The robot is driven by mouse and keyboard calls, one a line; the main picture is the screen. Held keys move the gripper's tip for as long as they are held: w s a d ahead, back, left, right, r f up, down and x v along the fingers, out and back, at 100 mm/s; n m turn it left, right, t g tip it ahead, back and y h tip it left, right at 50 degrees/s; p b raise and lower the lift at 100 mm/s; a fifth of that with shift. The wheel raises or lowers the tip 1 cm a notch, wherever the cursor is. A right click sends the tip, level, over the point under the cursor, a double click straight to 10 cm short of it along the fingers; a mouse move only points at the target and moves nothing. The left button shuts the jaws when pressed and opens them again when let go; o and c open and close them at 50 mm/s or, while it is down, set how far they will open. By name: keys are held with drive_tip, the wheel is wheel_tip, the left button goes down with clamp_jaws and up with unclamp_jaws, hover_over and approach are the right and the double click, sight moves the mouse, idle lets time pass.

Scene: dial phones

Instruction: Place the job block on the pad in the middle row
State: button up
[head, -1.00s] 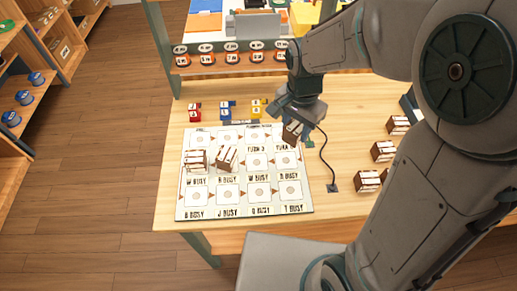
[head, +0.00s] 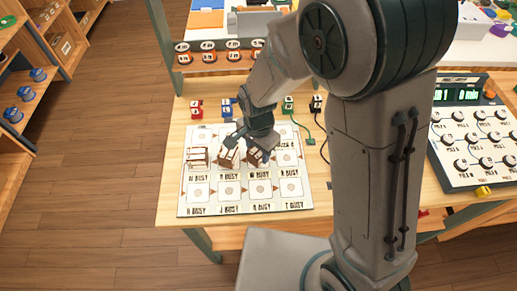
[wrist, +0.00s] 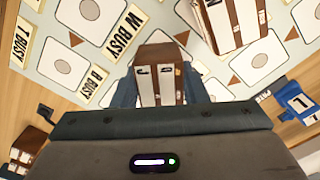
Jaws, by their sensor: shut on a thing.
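My gripper (head: 254,146) is shut on the job block (head: 257,158), a brown and white block. It is over the third pad from the left in the middle row of the board (head: 186,204). I cannot tell whether the block touches the board. In the wrist view the job block (wrist: 160,75) is between my two dark fingers (wrist: 162,90). A similar block (head: 228,157) stands just left of it in the middle row, close beside it, and also shows in the wrist view (wrist: 230,22). Another block (head: 198,155) stands on the leftmost middle-row pad.
The front-row pads (head: 230,190) are empty. Small coloured blocks (head: 196,109) stand behind the board. A thin cable (head: 311,140) lies right of it. A dial console (head: 470,135) is at the far right. My arm hides much of the table's right side.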

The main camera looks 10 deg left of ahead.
drive_tip(key=shift+f, duration=0.15)
drive_tip(key=o, duration=1)
wheel_tip(320, 180, up, 12)
drive_tip(key=shift+r, duration=0.2)
drive_tip(key=s+d+r+n+t, duration=0.1)
drive_tip(key=s+d+r+n, duration=0.1)
drive_tip(key=d, duration=0.5)
drive_tip(key=s+d+r+n+t, duration=0.1)
drive_tip(key=s+d+r+n, duration=0.1)
drive_tip(key=d, duration=0.6)
drive_tip(key=s+d+r+n+t, duration=0.1)
drive_tip(key=s+d+r+n, duration=0.1)
drive_tip(key=d, duration=0.5)
drive_tip(key=shift+s+d+r, duration=0.15)
drive_tip(key=shift+s+d, duration=0.05)
drive_tip(key=shift+s, duration=0.25)
drive_tip(key=shift+s+d+r, duration=0.1)
drive_tip(key=shift+s+d, duration=0.1)
drive_tip(key=shift+s, duration=0.2)
